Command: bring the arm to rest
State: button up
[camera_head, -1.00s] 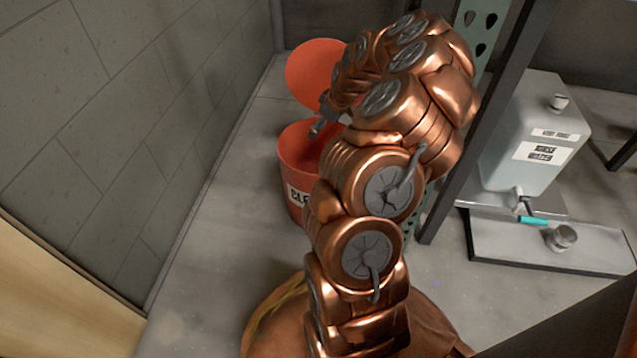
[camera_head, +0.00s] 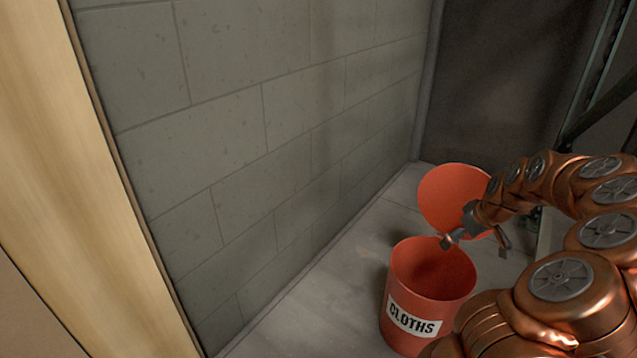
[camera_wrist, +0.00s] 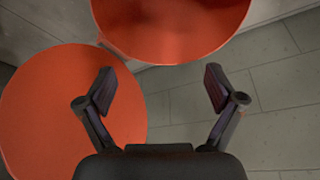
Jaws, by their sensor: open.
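My gripper (camera_head: 475,246) is at the end of my copper arm, above the far rim of a red bin in the head view. Its two dark fingers are spread, with nothing between them. In the wrist view the gripper (camera_wrist: 160,88) also shows open and empty. The red bin (camera_head: 400,335) carries a white label reading CLOTHS. Its mouth is uncovered and the inside is dark; I cannot see any contents. The round red lid (camera_head: 440,190) stands raised behind the bin, partly hidden by my gripper.
A grey block wall (camera_head: 240,130) runs along the left, with a pale wooden edge (camera_head: 90,180) nearer. Dark rack posts (camera_head: 600,100) stand at the upper right. Bare grey floor (camera_head: 325,290) lies between wall and bin.

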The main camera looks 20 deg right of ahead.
jog(key=s+a+r+n+g+y+p, duration=0.1)
jog(key=s+a+r+n+g+p, duration=0.15)
jog(key=a+r+p, duration=2.1)
jog(key=s+a+r+m+g+p, duration=0.1)
jog(key=s+a+r+p, duration=0.3)
jog(key=s+r+p, duration=0.3)
jog(key=s+a+r+m+g+h+p, duration=0.1)
jog(key=s+a+r+p, duration=0.4)
jog(key=r, duration=0.7)
jog(key=s+a+r+m+g+p, duration=0.1)
jog(key=s+a+r+g+p, duration=0.1)
jog(key=s+a+r+p, duration=0.3)
jog(key=s+r+p, duration=0.4)
jog(key=s+r, duration=0.1)
jog(key=s, duration=0.2)
jog(key=shift+a+r+p, duration=0.2)
jog(key=shift+r+p, duration=0.05)
jog(key=shift+p, duration=0.15)
